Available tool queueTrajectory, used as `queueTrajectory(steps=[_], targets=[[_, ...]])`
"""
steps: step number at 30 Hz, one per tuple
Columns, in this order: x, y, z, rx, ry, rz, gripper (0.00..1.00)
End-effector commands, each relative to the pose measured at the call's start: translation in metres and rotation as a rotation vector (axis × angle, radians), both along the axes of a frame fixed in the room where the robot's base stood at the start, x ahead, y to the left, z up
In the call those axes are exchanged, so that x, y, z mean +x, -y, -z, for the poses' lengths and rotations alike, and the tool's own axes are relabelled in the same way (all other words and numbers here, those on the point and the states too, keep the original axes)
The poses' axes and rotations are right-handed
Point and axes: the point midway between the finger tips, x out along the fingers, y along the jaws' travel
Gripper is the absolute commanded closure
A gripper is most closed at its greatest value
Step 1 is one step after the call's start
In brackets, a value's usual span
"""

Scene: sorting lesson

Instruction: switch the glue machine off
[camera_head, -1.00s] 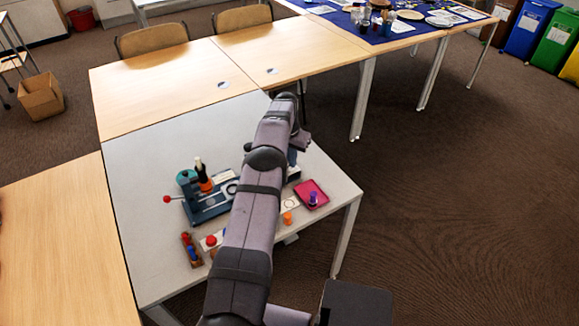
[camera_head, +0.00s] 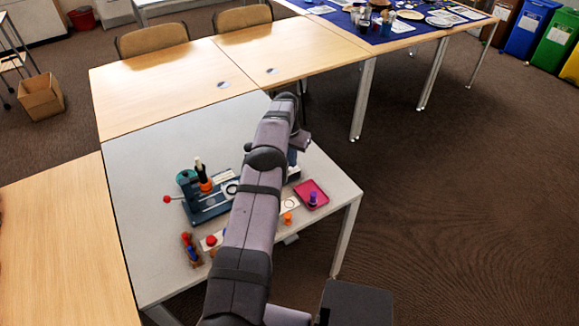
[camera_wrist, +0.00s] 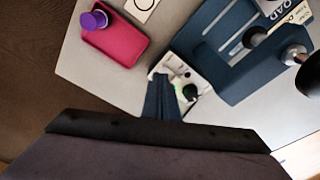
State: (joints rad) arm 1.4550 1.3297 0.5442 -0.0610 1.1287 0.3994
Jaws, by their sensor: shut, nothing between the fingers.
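The glue machine (camera_head: 207,203) stands on the grey table, left of my arm, with a blue base and a red-balled lever. Its blue body (camera_wrist: 235,50) also fills the upper right of the wrist view, with a card partly reading "OAD". A small pale switch box (camera_wrist: 198,77) sits beside it, with a black knob (camera_wrist: 191,91) and a small green glow next to the knob. My gripper (camera_wrist: 160,80) is shut and empty, its dark blue fingers over the box's left part, left of the knob. I cannot tell whether they touch it. My arm hides much of this in the head view.
A pink tray (camera_head: 322,200) with a purple piece (camera_head: 312,198) lies at the table's right edge. An orange piece (camera_head: 288,217) stands near it. A wooden rack (camera_head: 192,251) of coloured pieces and a red button-like piece (camera_head: 211,241) are at the front. The table's back left is clear.

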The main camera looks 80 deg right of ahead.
Motion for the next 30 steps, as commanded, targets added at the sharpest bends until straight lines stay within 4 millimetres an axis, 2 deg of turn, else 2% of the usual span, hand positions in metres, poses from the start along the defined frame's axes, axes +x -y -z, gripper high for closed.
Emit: queueTrajectory(steps=[13,30], targets=[[0.000,0.000,0.001,0.000,0.000,0.000,1.00],[0.000,0.000,0.014,0.000,0.000,0.000,1.00]])
